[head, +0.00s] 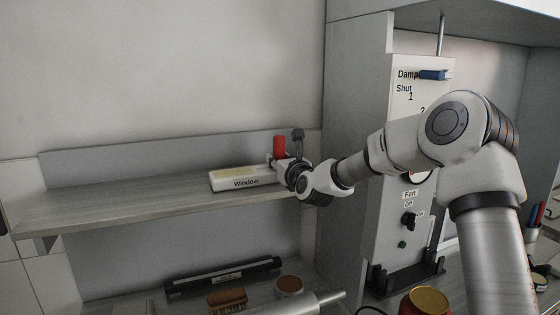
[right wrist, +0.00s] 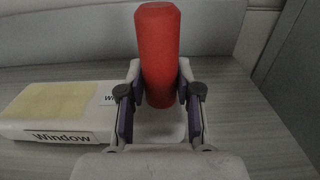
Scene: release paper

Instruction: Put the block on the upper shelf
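A red upright block (head: 279,147) with rounded sides shows at the right end of the upper shelf (head: 120,203). It also shows in the right wrist view (right wrist: 159,45), between the two fingers. My right gripper (head: 289,168) reaches in from the right. In the right wrist view my right gripper (right wrist: 159,90) has a finger on each side of the block and appears shut on it. The block stands over a pale surface by the white "Window" box (head: 245,180); whether its base touches that surface is unclear. My left gripper is not in view.
The left part of the upper shelf is bare. A tall cabinet panel (head: 385,230) with fan and damper controls stands right of the shelf. Below lie a dark bar (head: 222,277), a brown brush (head: 228,300) and a round tin (head: 289,285).

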